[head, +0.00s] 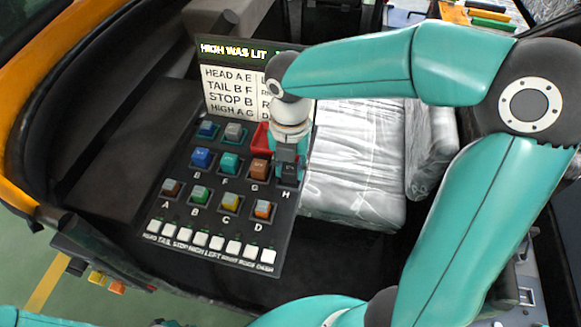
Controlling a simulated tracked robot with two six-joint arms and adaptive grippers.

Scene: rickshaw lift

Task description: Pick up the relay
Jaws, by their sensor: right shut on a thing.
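A black relay board (146,215) stands tilted in the seat area, with several coloured relays in lettered rows. A blue relay (201,157), a teal relay (229,162) and a brown relay (260,169) sit in the middle row. My right gripper (288,172) points down at the board's right edge, right of the brown relay. It is shut on a dark relay, mostly hidden by the fingers. My left gripper is out of view.
A lit display (232,50) and a white letter card (229,92) stand behind the board, partly covered by my right arm. A silver seat (355,165) lies right. White buttons (200,240) line the front.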

